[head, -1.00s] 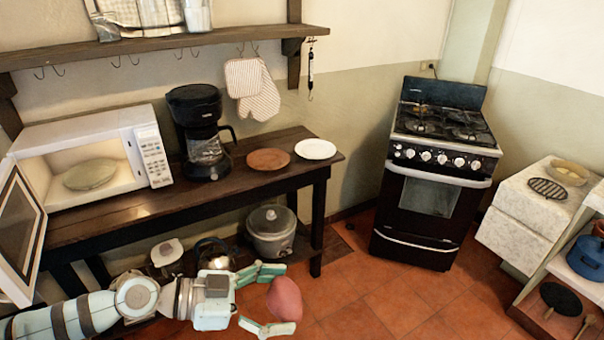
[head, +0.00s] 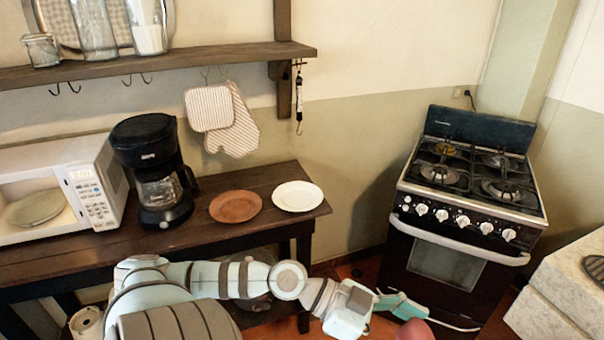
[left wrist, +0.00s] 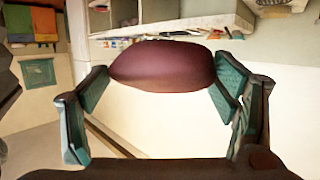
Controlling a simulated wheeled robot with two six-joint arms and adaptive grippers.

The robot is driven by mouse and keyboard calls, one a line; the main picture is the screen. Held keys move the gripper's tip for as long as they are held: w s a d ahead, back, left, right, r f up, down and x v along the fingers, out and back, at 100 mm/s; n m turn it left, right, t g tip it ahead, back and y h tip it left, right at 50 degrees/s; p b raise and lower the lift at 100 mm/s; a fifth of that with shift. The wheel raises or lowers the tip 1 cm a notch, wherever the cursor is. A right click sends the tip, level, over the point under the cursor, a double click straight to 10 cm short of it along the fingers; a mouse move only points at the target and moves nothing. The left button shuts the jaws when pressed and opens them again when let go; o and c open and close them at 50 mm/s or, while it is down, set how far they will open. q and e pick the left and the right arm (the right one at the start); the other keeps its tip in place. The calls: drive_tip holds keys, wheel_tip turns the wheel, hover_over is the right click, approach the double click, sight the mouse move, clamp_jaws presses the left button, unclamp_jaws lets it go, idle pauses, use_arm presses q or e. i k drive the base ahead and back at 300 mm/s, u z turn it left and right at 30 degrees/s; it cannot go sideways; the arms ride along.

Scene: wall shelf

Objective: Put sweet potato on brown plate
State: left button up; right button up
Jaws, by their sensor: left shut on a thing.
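The reddish-purple sweet potato (head: 416,330) shows at the bottom edge of the head view, partly cut off. My left gripper (head: 408,318) is shut on it, in front of the stove and to the right of the table. In the left wrist view the sweet potato (left wrist: 163,67) lies between the two teal fingers of the gripper (left wrist: 162,88). The brown plate (head: 236,206) lies empty on the dark wooden table, left of and farther back than the gripper. My right gripper is in neither view.
A white plate (head: 298,196) lies just right of the brown plate. A coffee maker (head: 152,170) and an open microwave (head: 70,190) stand to the left on the table (head: 190,238). A wall shelf (head: 150,62) and hanging oven mitts (head: 222,118) are above. The stove (head: 466,190) stands right.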

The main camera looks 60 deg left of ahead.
sight(237, 213)
drive_tip(key=u, duration=0.1)
drive_tip(key=i, duration=1.4)
drive_tip(key=u, duration=1.55)
drive_tip(key=i, duration=0.85)
drive_tip(key=u, duration=0.85)
